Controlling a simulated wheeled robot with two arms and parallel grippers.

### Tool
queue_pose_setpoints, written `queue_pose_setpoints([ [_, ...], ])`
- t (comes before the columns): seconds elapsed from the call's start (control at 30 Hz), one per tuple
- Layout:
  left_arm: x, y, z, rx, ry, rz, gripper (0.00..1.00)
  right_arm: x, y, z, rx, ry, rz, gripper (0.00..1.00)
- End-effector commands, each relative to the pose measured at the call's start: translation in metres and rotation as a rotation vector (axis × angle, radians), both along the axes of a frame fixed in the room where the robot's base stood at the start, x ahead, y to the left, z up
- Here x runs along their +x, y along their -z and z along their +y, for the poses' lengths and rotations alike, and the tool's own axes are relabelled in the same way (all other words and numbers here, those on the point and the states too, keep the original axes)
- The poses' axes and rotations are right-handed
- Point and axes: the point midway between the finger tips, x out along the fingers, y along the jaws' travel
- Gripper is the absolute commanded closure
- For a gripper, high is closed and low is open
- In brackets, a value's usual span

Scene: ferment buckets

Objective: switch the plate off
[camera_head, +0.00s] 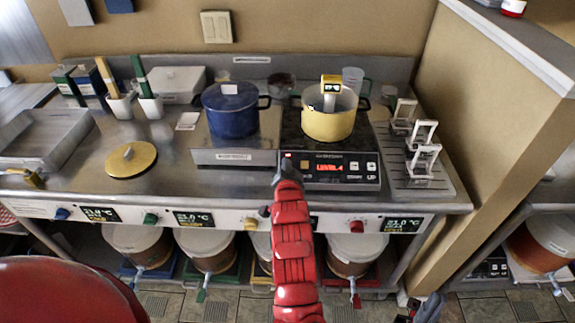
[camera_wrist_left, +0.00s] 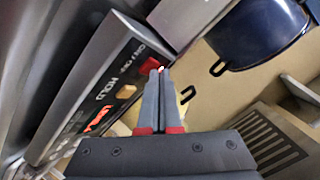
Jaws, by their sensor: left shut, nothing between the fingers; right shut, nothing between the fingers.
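The hot plate (camera_head: 330,184) is a black unit with a front panel. Its display (camera_head: 330,168) is lit red and reads LEVEL 4; it also shows in the left wrist view (camera_wrist_left: 97,121). The red ON / OFF button (camera_wrist_left: 149,66) is at the panel's end, beside the orange HOLD button (camera_wrist_left: 126,91). A yellow pot (camera_head: 328,125) with a yellow-topped thermometer stands on the plate. My left gripper (camera_head: 283,168) is shut and empty, its tips right by the red button (camera_head: 288,155); I cannot tell whether they touch. My right gripper (camera_head: 430,306) is shut and empty, low at the right.
A blue pot (camera_head: 231,110) stands on a steel unit left of the plate. White frames stand on a slotted drainer (camera_head: 424,172) to the right. A gold lid (camera_head: 132,159) lies on the counter. Buckets stand below, and a wall (camera_head: 490,120) closes the right side.

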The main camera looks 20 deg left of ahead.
Motion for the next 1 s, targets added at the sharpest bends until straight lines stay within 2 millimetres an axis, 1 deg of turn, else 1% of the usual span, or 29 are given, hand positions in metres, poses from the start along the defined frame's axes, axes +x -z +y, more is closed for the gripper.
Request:
queue_pose_setpoints([
  [0.27, 0.001, 0.001, 0.0, 0.0, 0.0, 0.0, 1.0, 0.0, 0.001, 0.0, 0.0, 0.0, 0.0, 1.0],
  [0.63, -0.007, -0.014, -0.002, -0.001, 0.0, 0.001, 1.0, 0.0, -0.017, 0.0, 0.0, 0.0, 0.0, 1.0],
  [0.9, -0.008, -0.014, -0.002, -0.001, -0.001, 0.0, 1.0, 0.0, -0.016, 0.0, 0.0, 0.0, 0.0, 1.0],
  [1.0, -0.009, -0.017, -0.002, -0.001, 0.0, 0.0, 1.0, 0.0, -0.019, 0.0, 0.0, 0.0, 0.0, 1.0],
])
